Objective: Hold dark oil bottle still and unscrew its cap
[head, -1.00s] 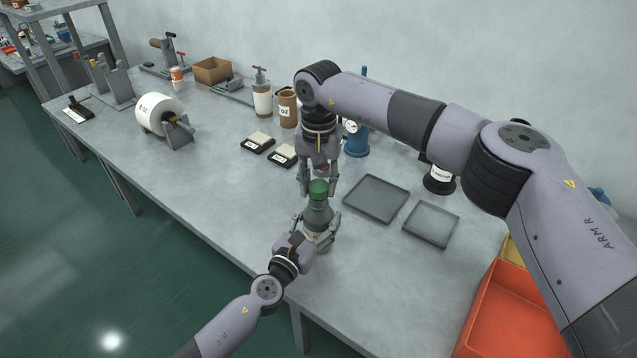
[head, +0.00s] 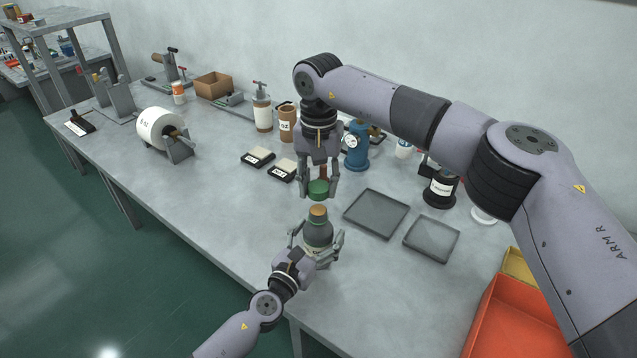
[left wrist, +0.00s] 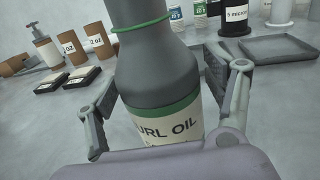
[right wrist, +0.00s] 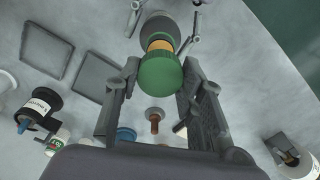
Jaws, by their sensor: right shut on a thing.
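The dark oil bottle (head: 318,233) stands upright on the table near its front edge, its orange-brown mouth bare. In the left wrist view its dark shoulder (left wrist: 160,75) and part of an oil label show large. My left gripper (head: 317,240) has its fingers on either side of the bottle, spread wider than its body; exact contact is hard to see. The green cap (head: 318,188) is off the bottle, just above its mouth. My right gripper (head: 319,187) points down and is shut on the cap, which also shows in the right wrist view (right wrist: 160,75).
Two grey trays (head: 376,191) (head: 432,217) lie right of the bottle. A blue device with a gauge (head: 357,152) and a black spool (head: 440,188) stand behind. Two small labelled blocks (head: 258,157) (head: 283,169) lie left. An orange bin (head: 515,325) is at lower right.

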